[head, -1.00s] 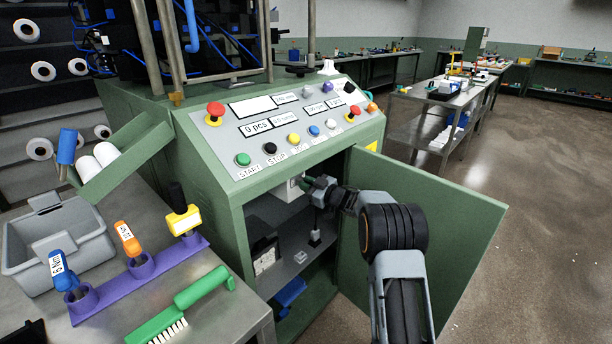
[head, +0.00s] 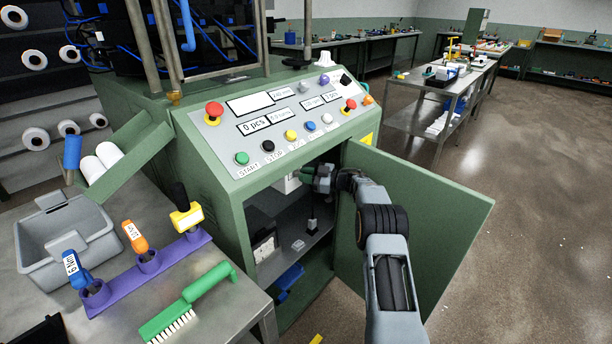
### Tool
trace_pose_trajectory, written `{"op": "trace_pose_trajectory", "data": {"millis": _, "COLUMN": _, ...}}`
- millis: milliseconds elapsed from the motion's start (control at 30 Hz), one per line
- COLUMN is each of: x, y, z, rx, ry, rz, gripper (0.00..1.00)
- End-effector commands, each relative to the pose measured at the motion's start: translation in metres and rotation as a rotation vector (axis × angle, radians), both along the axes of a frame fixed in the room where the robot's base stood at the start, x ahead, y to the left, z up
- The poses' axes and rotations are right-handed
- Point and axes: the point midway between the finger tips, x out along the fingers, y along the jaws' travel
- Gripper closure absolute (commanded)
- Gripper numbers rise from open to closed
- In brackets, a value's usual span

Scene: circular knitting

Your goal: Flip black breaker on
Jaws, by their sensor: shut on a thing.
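The green machine cabinet (head: 233,205) stands with its door (head: 425,215) open to the right. Inside, high up under the sloped panel, is a small white box (head: 291,183), partly hidden. My arm reaches in past the door's inner side. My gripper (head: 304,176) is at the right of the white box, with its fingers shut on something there. What lies between the fingers is too small and dark to make out. I cannot pick out the black breaker or tell its position.
A shelf inside holds a grey-and-black box (head: 264,248) and a small dark upright part (head: 312,226). The button panel (head: 285,118) overhangs the opening. The open door stands close to my arm. A metal bench (head: 235,300) with a green brush (head: 190,303) is at left.

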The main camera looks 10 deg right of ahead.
Motion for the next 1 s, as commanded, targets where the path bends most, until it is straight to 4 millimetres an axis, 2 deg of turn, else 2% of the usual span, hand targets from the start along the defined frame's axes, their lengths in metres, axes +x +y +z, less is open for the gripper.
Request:
{"op": "trace_pose_trajectory", "data": {"millis": 200, "x": -0.0002, "y": 0.0005, "z": 0.0000, "rx": 0.000, "ry": -0.001, "rz": 0.001, "gripper": 1.00}}
{"op": "trace_pose_trajectory", "data": {"millis": 233, "x": -0.0002, "y": 0.0005, "z": 0.0001, "rx": 0.000, "ry": -0.001, "rz": 0.001, "gripper": 0.81}}
{"op": "trace_pose_trajectory", "data": {"millis": 500, "x": -0.0001, "y": -0.0001, "z": 0.0002, "rx": 0.001, "ry": -0.001, "rz": -0.001, "gripper": 0.56}}
{"op": "trace_pose_trajectory", "data": {"millis": 1000, "x": -0.0024, "y": 0.0018, "z": -0.0002, "rx": 0.002, "ry": 0.000, "rz": -0.064, "gripper": 0.56}}
